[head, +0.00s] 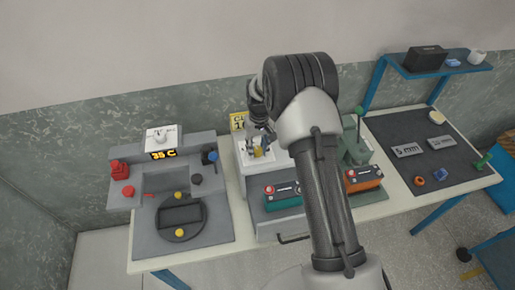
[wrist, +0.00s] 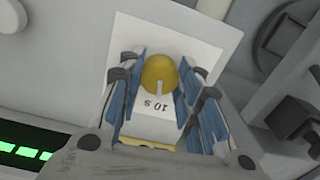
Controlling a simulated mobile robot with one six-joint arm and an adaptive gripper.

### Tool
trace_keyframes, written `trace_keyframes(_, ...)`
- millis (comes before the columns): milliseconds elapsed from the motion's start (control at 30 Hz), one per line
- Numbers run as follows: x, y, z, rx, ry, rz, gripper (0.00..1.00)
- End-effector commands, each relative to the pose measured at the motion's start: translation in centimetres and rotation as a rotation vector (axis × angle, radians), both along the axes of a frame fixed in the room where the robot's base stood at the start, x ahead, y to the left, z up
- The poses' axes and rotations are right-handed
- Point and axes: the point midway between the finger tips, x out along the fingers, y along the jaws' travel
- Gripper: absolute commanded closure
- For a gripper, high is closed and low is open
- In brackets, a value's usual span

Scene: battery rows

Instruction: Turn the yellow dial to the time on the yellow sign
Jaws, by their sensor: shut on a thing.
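The yellow dial (wrist: 159,73) sits on a white plate (wrist: 205,50) in the wrist view, with a pale pointer mark on it. The print "10 s" shows on the plate beside the dial, upside down in this view. My gripper (wrist: 160,85) has its blue-padded fingers on both sides of the dial and is shut on it. In the head view my gripper (head: 258,143) is at the dial (head: 258,152) on the white box. The yellow sign (head: 238,122) stands behind the box, partly hidden by my arm; its text is too small to read fully.
A grey station with a "35 C" display (head: 163,154) and a red knob (head: 120,170) stands at the left. A teal battery (head: 284,196) and an orange battery (head: 363,179) lie in front. A green lever (head: 359,125) stands right of my arm. A dark mat (head: 425,135) holds small parts.

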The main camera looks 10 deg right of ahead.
Motion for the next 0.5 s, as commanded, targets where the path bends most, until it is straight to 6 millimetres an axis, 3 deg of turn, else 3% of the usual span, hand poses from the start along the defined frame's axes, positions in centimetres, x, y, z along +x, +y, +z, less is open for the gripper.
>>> trace_keyframes(333, 0.05, -0.01, 0.06, 0.000, -0.001, 0.003, 0.92)
trace_keyframes(367, 0.05, -0.01, 0.06, 0.000, -0.001, 0.002, 0.67)
trace_keyframes(500, 0.04, -0.01, 0.05, 0.000, -0.001, 0.002, 0.57)
